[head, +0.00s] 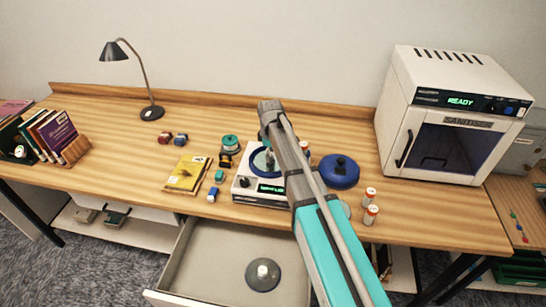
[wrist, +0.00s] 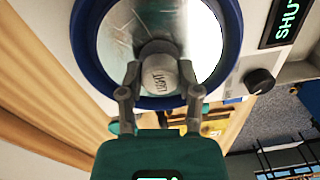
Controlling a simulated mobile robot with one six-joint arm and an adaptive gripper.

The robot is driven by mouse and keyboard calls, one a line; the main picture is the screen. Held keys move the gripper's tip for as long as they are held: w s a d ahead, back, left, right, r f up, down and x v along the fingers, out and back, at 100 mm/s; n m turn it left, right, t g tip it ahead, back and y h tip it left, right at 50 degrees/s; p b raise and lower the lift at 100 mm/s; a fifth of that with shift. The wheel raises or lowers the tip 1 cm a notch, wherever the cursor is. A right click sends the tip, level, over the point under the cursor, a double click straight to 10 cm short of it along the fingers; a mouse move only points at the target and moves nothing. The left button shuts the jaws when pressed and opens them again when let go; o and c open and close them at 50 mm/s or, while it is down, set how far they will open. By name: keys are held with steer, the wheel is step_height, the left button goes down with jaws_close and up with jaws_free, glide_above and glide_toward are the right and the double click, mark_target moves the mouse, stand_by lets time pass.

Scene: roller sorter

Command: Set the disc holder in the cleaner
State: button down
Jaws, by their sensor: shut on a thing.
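The cleaner appears to be the white machine (head: 243,187) with a lit display near the middle of the table. Its round top (wrist: 205,25) has a blue rim and a clear or shiny centre; the wrist view shows its display (wrist: 290,20) reading SHUT. My gripper (wrist: 158,82) is shut on a grey knob (wrist: 160,72) with lettering, at the middle of this round top. The knob seems to belong to a lid, though I cannot be sure. In the head view my arm partly hides the machine. I cannot tell which thing is the disc holder; a green-topped round item (head: 230,142) stands behind left.
A blue round lid-like piece (head: 340,170) lies right of the machine. An open drawer (head: 205,265) in front holds a grey disc with a pale knob (head: 262,275). White bottles (head: 370,213), a yellow book (head: 187,173) and a sanitiser cabinet (head: 450,120) stand around.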

mark_target(271, 154)
steer(key=shift+f, duration=0.15)
steer(key=shift+c, duration=1.5)
jaws_free()
steer(key=shift+r, duration=0.25)
step_height(271, 154, up, 12)
steer(key=p, duration=1.2)
steer(key=shift+w, duration=0.2)
steer(key=shift+f, duration=0.1)
steer(key=shift+s+d, duration=0.1)
steer(key=shift+d, duration=0.05)
